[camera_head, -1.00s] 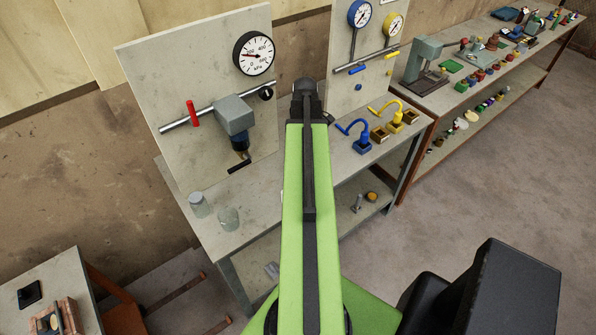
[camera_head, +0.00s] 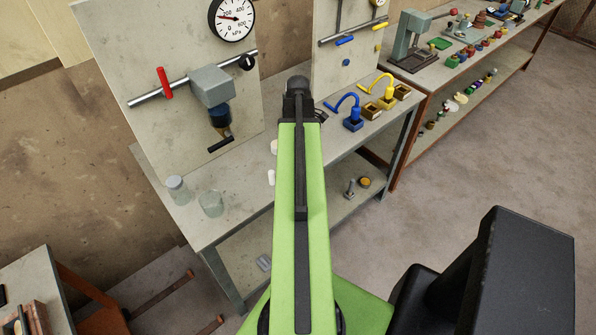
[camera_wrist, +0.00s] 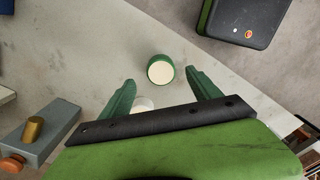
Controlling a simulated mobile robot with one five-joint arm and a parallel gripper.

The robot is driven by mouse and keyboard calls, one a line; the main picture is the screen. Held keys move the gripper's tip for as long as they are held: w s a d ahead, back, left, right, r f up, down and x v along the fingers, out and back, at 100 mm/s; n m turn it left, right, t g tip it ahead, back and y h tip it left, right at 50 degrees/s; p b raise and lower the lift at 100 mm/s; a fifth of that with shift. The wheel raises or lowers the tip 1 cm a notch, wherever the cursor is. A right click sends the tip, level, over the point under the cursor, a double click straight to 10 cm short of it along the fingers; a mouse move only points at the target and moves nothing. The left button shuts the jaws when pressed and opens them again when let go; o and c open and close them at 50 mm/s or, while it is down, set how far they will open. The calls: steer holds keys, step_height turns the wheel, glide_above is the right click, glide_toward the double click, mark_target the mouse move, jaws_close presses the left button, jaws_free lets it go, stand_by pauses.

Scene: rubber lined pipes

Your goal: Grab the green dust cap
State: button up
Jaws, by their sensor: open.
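In the wrist view a round green cap (camera_wrist: 160,70) with a cream-coloured face lies on the grey bench top. It shows between and slightly beyond the fingertips of my gripper (camera_wrist: 160,77). My gripper is open, with one green finger on each side and nothing held. The height of the fingers above the cap cannot be told. In the head view my arm covers my gripper, and I cannot make out the green cap.
Two glass jars (camera_head: 211,203) stand at the bench's left end. A back panel (camera_head: 110,60) carries a pipe with a red lever (camera_head: 165,82). Blue (camera_head: 352,117) and yellow hooked tools (camera_head: 386,97) stand to the right of my arm. A long cluttered bench lies farther right.

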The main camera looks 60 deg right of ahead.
steer(key=shift+f, duration=0.15)
step_height(320, 180, down, 5)
steer(key=b, duration=0.5)
steer(key=shift+a+f, duration=0.1)
steer(key=shift+f, duration=0.1)
steer(key=shift+r, duration=0.2)
steer(key=c, duration=1.6)
steer(key=shift+o, duration=0.2)
steer(key=shift+r, duration=0.1)
